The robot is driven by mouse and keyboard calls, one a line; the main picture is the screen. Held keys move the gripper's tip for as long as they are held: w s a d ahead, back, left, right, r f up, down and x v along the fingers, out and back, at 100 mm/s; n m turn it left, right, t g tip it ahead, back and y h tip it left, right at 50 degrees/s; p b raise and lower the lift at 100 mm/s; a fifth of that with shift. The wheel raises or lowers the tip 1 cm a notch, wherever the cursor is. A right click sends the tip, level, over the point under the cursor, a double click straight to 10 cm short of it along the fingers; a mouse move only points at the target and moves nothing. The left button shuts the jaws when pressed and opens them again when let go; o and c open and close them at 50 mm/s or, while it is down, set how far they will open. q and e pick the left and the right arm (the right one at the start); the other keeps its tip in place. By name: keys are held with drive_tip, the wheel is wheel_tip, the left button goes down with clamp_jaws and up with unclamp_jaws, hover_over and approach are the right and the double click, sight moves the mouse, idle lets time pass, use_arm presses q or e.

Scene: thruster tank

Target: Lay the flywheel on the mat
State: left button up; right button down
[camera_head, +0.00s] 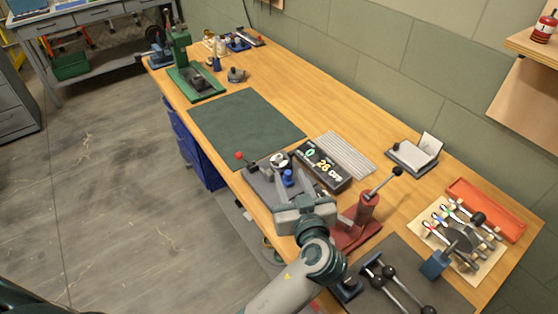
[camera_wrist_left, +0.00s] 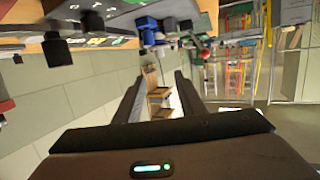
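The dark green mat (camera_head: 245,123) lies flat and bare on the wooden bench, left of its middle. A round silver metal part (camera_head: 279,160), possibly the flywheel, sits on a grey fixture just beyond my left gripper; I cannot tell for certain that it is the flywheel. My left gripper (camera_head: 297,184) is over the grey fixture, near a small blue part (camera_head: 288,177). In the left wrist view the two fingers (camera_wrist_left: 160,85) stand apart with nothing held between them. My right gripper is not in view.
A red lever press (camera_head: 365,210) stands close right of my left gripper. A green press (camera_head: 190,75) stands beyond the mat. An orange tray (camera_head: 487,209) is at far right.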

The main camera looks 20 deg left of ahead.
sight(280, 158)
use_arm(q)
drive_tip(key=shift+x, duration=2.65)
drive_tip(key=shift+w+a+f+b, duration=0.25)
drive_tip(key=shift+f+b, duration=0.1)
drive_tip(key=shift+b, duration=0.1)
drive_tip(key=shift+f+b+x, duration=0.2)
drive_tip(key=shift+b+x, duration=0.1)
drive_tip(key=shift+x, duration=0.8)
drive_tip(key=shift+f+b+x, duration=0.2)
drive_tip(key=shift+b+x, duration=0.05)
drive_tip(key=shift+x, duration=0.85)
drive_tip(key=shift+s, duration=0.1)
drive_tip(key=shift+c, duration=0.2)
clamp_jaws()
